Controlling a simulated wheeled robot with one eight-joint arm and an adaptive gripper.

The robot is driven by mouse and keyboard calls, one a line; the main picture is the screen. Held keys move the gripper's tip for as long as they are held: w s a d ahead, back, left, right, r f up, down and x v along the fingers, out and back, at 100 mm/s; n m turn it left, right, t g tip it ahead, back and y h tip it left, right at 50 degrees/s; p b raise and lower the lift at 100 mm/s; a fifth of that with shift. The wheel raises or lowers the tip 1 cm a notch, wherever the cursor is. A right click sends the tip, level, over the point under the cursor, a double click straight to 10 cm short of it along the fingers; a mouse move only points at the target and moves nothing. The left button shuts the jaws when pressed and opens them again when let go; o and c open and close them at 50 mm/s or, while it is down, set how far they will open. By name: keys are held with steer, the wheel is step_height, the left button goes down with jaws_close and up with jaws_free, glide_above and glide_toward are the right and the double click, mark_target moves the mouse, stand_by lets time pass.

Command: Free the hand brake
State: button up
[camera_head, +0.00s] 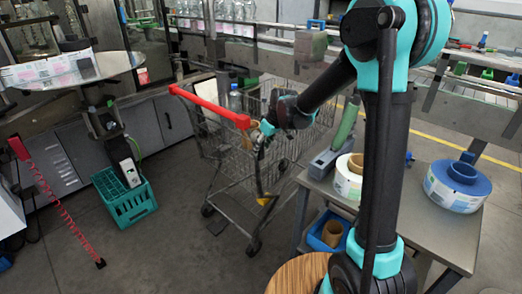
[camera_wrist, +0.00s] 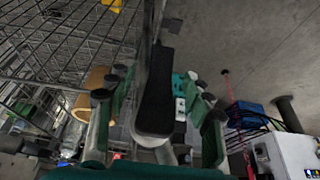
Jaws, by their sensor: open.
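A black lever grip (camera_wrist: 156,92), which looks like the hand brake, stands on a grey metal bar in the wrist view. The wire shopping cart (camera_head: 228,160) with a red push bar (camera_head: 210,105) stands in the middle of the head view. My gripper (camera_head: 263,137) is at the cart's near right side, by a thin upright bar with a yellow part (camera_head: 263,200) low on it. In the wrist view my gripper (camera_wrist: 158,100) is open, with its fingers on both sides of the black grip. I cannot tell whether they touch it.
A grey table (camera_head: 428,215) with label reels (camera_head: 457,190) stands to the right. A blue bin (camera_head: 326,232) is below it. A teal crate (camera_head: 125,197) sits on the floor at left, near a red coiled cord (camera_head: 55,205). The floor between crate and cart is clear.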

steer(key=shift+x, duration=1.05)
steer(key=shift+c, duration=0.6)
jaws_close()
